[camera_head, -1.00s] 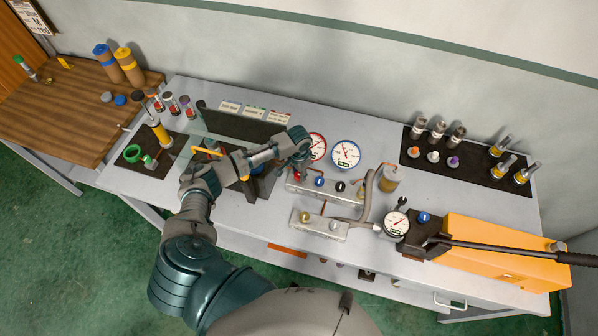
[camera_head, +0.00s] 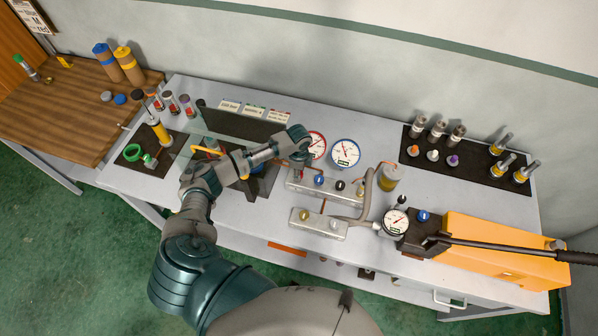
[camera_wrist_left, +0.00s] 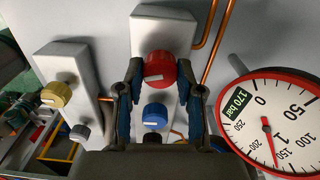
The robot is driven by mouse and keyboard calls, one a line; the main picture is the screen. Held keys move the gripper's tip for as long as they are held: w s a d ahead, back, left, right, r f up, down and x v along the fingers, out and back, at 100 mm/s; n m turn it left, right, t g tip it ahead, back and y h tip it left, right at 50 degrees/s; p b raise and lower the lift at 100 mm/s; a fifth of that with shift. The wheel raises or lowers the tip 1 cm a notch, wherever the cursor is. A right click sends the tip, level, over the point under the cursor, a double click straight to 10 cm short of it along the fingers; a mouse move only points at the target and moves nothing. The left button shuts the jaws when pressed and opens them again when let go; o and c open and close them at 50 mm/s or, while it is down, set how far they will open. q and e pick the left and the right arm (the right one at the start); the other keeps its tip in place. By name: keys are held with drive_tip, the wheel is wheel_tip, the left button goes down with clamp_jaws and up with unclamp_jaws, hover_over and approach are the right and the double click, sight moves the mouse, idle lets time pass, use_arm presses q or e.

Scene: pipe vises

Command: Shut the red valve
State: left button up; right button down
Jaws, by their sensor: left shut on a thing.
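The red valve (camera_wrist_left: 160,70) is a round red knob on a pale manifold block (camera_wrist_left: 165,32) in the wrist view. My left gripper (camera_wrist_left: 162,80) has a finger on each side of the knob and is shut on it. In the head view my left gripper (camera_head: 298,162) is over the left end of the back manifold (camera_head: 333,190), and the red knob is mostly hidden beneath it. My right gripper is in neither view.
A blue knob (camera_wrist_left: 155,115) sits close beside the red one on the same block. A red-rimmed gauge (camera_wrist_left: 275,120) is to the right, and a second block with a yellow knob (camera_wrist_left: 56,94) to the left. A yellow pump (camera_head: 500,250) with a long lever stands at the bench's right.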

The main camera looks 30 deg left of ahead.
use_arm(q)
drive_tip(key=shift+a+r+m, duration=0.1)
drive_tip(key=shift+m, duration=1.2)
drive_tip(key=shift+w, duration=0.1)
drive_tip(key=shift+m, duration=0.3)
drive_tip(key=o, duration=1.1)
drive_tip(key=shift+o, duration=0.2)
wheel_tip(320, 180, up, 12)
